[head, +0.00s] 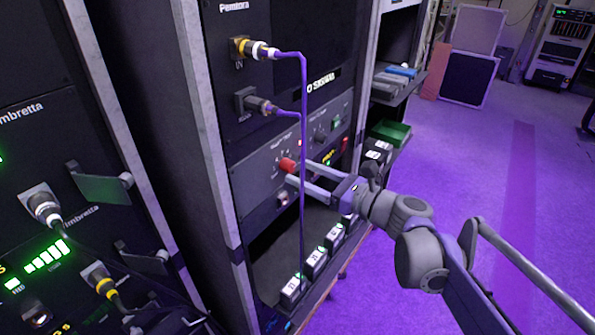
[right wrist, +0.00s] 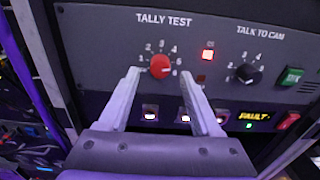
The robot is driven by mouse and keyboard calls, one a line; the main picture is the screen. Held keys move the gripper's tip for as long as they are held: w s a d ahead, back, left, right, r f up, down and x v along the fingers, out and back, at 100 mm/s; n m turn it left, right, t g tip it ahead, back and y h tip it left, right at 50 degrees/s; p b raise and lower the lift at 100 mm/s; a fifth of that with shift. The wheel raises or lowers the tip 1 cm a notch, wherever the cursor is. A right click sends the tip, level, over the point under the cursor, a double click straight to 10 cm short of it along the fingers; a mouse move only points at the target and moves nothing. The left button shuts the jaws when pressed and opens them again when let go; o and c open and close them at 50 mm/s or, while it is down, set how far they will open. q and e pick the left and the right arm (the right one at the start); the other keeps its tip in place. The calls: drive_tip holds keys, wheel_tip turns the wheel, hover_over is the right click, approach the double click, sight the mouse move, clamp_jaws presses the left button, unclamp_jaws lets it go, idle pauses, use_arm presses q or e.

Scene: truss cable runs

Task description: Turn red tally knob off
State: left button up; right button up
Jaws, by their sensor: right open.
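The red tally knob (right wrist: 160,66) sits on a grey panel under the label "TALLY TEST", with a number scale around it. In the head view the red knob (head: 288,164) shows at the left of the panel. My right gripper (head: 299,172) is open in front of the panel. In the right wrist view its two fingers (right wrist: 160,78) point at the panel, one on each side just below the knob. I cannot tell whether they touch it. A red light (right wrist: 208,54) is lit to the right of the knob. My left gripper is not in view.
A black "TALK TO CAM" knob (right wrist: 248,74), a green switch (right wrist: 291,76) and a red switch (right wrist: 287,121) are on the same panel. A purple cable (head: 303,120) hangs in front of the panel, close to my right fingers. Purple floor (head: 450,180) lies open at the right.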

sight(288, 166)
drive_tip(key=shift+x, duration=1.2)
clamp_jaws()
